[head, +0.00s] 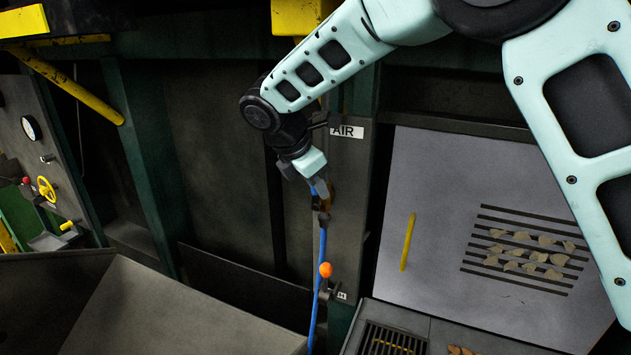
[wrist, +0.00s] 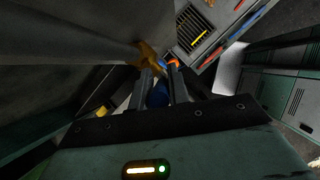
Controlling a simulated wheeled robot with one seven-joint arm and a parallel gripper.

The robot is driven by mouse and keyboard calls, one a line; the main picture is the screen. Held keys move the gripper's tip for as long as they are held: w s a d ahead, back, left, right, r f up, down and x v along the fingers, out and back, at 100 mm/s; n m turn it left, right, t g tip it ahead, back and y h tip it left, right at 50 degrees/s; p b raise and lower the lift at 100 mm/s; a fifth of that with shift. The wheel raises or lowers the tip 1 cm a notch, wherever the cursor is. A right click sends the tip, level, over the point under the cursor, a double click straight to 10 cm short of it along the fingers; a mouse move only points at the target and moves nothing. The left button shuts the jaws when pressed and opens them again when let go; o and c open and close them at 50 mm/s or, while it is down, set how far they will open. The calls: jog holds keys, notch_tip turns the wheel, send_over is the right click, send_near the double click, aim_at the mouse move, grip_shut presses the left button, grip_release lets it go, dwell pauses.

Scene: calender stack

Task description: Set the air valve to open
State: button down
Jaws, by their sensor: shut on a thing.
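The AIR label (head: 347,131) is on a dark post in the head view. Just below it my gripper (head: 321,187) reaches down to the air valve, whose brass-coloured body (head: 329,198) is partly hidden behind the fingers. The brass body also shows in the wrist view (wrist: 149,57), just beyond the fingertips. My gripper (wrist: 160,82) is shut on a blue piece (wrist: 158,94) between its fingers, which looks like the valve's handle. I cannot tell the handle's exact angle to the pipe.
A blue hose (head: 322,245) runs down the post below the valve. An orange knob (head: 325,269) sticks out lower on the post. A pale panel with slots (head: 420,200) and a yellow bar handle (head: 408,242) is to the right. A grey bin (head: 150,310) is at lower left.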

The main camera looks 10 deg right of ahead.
jog(key=shift+s+f, duration=0.15)
jog(key=shift+f, duration=0.1)
jog(key=c, duration=1.4)
grip_release()
jog(key=shift+r, duration=0.1)
jog(key=shift+a+r+b, duration=0.25)
jog(key=shift+r+b, duration=0.1)
jog(key=shift+r, duration=0.05)
jog(key=b+v, duration=0.4)
jog(key=v, duration=1.2)
jog(key=shift+s+a+r, duration=0.1)
jog(key=shift+a+r, duration=0.05)
